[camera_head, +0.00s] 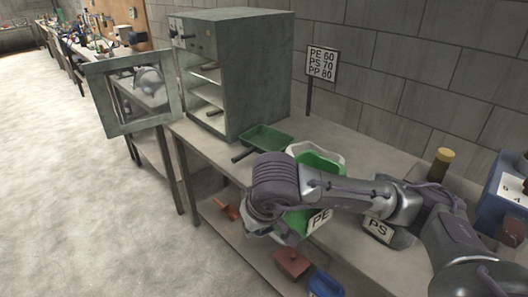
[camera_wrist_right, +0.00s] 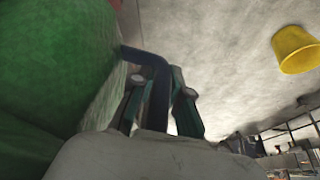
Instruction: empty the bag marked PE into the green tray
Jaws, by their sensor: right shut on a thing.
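The bag marked PE (camera_head: 320,219) is at the table's front edge, with a pale rim and green contents (camera_head: 318,158) at its mouth. My right arm crosses in front of it and hides much of it. My right gripper (camera_head: 286,236) is low at the bag's front left side. In the right wrist view the gripper (camera_wrist_right: 158,90) is shut on a dark strap-like part of the bag, and a large green surface (camera_wrist_right: 50,75) fills the left. The green tray (camera_head: 268,136) lies on the table between the oven and the bag. My left gripper is out of view.
A grey oven (camera_head: 262,75) stands behind the tray, its door (camera_head: 105,97) swung open to the left. A sign (camera_head: 322,63) reads PE 60, PS 70, PP 80. A PS bag (camera_head: 378,229) stands to the right. A red-brown box (camera_head: 292,263) is below the table's front.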

